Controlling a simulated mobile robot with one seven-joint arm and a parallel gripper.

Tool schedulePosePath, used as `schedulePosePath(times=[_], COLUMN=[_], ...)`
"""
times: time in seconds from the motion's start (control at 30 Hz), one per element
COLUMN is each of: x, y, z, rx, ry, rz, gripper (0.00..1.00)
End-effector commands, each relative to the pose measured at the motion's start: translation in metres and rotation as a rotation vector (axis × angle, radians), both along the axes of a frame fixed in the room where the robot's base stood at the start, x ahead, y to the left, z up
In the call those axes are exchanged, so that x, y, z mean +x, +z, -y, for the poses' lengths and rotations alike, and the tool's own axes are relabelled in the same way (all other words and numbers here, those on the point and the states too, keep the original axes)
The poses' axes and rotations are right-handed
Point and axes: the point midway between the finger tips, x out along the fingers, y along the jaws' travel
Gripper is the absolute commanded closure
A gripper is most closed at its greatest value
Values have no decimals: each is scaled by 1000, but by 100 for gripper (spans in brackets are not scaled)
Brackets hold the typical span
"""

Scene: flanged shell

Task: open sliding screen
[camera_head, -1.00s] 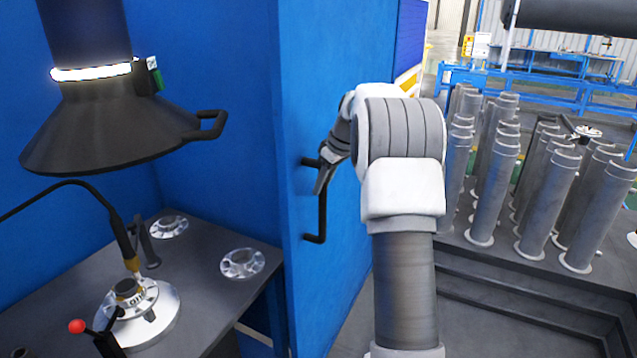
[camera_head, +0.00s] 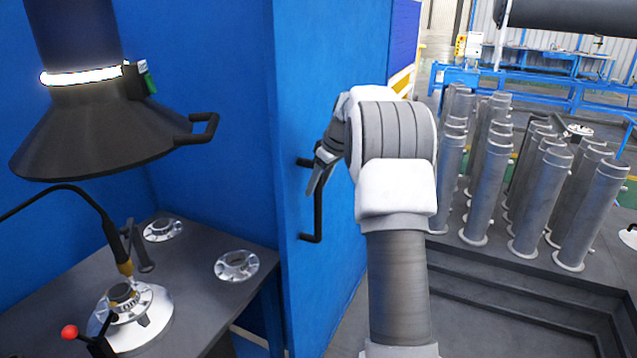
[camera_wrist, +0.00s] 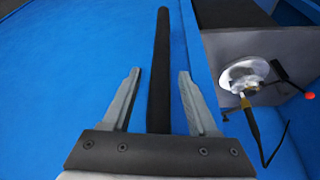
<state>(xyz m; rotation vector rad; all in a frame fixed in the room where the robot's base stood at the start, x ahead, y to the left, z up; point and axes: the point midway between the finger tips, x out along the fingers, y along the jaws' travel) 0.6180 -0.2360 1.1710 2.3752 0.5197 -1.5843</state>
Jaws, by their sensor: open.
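The sliding screen (camera_head: 330,95) is a tall blue panel at the right side of the work booth. Its black bar handle (camera_head: 318,215) stands upright on the panel's face. My gripper (camera_head: 312,180) is at the upper part of the handle in the head view. In the wrist view my gripper (camera_wrist: 158,85) is open, with the handle (camera_wrist: 160,60) running between its two fingers and clear space on both sides. The fingers do not touch the bar there. Part of the handle's upper end is hidden by my gripper in the head view.
A dark table (camera_head: 195,290) left of the screen bears flanges (camera_head: 237,265), a round chuck and a torch. A black extraction hood (camera_head: 100,135) hangs above it. Several grey flanged tubes (camera_head: 490,185) stand on a dark platform at the right.

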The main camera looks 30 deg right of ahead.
Motion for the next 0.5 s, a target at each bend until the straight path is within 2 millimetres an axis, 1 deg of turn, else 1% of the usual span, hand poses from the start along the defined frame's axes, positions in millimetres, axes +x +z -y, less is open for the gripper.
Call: schedulePosePath(times=[0.13,0.23,0.37,0.5], x=[-2,-6,-16,-28], y=[5,17,43,76], z=[1,4,8,14], rx=[0,0,-1,-3], ry=[0,-2,-2,-2], rz=[0,2,3,4], gripper=[41,41,41,41])
